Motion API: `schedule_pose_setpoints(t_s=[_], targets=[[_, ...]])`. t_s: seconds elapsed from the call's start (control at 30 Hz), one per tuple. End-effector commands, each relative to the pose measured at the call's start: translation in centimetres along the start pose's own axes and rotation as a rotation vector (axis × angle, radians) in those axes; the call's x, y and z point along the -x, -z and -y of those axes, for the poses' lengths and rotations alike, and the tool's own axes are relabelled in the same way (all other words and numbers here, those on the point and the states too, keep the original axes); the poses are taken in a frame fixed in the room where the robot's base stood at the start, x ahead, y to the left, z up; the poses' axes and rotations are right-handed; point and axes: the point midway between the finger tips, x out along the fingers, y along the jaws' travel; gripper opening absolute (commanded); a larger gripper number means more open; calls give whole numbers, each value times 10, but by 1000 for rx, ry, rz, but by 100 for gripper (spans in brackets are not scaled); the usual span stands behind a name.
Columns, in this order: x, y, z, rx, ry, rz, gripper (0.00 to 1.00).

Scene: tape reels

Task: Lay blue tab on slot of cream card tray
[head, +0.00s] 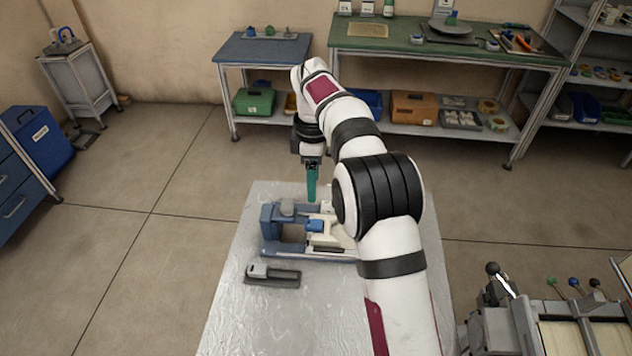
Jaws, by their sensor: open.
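My gripper (312,197), with teal fingers, points down above the back of the bench top. It is open, and the fingers appear empty. Below and in front of it, a small bright blue piece (315,225), which looks like the blue tab, sits at the cream card tray (338,239). The fingertips appear apart from it. I cannot tell whether the piece lies in a slot; the slot is too small to make out. My arm hides the right part of the cream tray.
A blue-grey frame (268,230) with a grey rounded part stands around the tray's left side. A dark stapler-like tool (272,275) lies in front. The silver bench top (245,320) is clear at the front left. Levers (493,269) stand at the right.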

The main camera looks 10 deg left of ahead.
Motion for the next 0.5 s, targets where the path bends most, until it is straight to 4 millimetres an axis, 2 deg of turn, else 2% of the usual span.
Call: schedule_pose_setpoints(t_s=[0.17, 0.27, 0.37, 0.43, 0.47, 0.5], targets=[[7, -1, 1, -9, 0, -1, 66], [27, -17, 18, -151, 3, -11, 66], [65, -52, 72, -505, 20, -36, 66], [85, -78, 128, -824, 40, -55, 66], [89, -88, 156, -965, 52, -61, 66], [91, -99, 192, -1151, 66, -70, 66]])
